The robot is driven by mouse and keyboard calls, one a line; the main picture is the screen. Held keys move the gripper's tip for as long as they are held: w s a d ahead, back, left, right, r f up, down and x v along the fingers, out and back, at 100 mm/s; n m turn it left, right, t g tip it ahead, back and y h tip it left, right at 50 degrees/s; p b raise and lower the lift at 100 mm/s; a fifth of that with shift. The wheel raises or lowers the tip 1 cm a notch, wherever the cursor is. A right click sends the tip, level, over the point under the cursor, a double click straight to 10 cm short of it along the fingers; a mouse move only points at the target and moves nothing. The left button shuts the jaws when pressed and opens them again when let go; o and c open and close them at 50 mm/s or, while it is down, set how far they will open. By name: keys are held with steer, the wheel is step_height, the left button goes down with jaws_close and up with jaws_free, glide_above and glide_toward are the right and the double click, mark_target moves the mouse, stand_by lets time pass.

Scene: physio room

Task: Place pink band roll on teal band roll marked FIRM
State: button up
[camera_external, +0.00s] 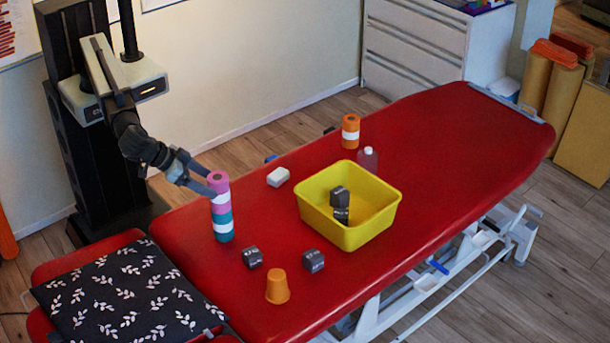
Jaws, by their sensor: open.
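The pink band roll (219,184) with a white label band stands upright on top of the teal band roll (223,226), which also has a white band. The two form one straight-looking stack on the red treatment table. Any writing on the labels is too small to read. My gripper (209,183) is open at the left side of the pink roll, with its fingertips at or very close to it. I cannot tell whether the fingers touch the roll.
A yellow bin (347,236) holding dark dumbbell-like blocks stands to the right. A white block (278,177), orange roll (350,132) and bottle (367,159) are behind. A patterned pillow (125,295) is front left.

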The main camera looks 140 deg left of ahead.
steer(key=p+v, duration=0.3)
steer(key=v, duration=0.3)
steer(key=s+f+m+g+h, duration=0.3)
steer(key=s+f+m+h, duration=0.3)
steer(key=m, duration=0.7)
steer(key=s+h, duration=0.2)
steer(key=s, duration=0.2)
steer(key=shift+a+f+g, duration=0.2)
steer(key=shift+a+g, duration=0.1)
steer(key=shift+a, duration=0.1)
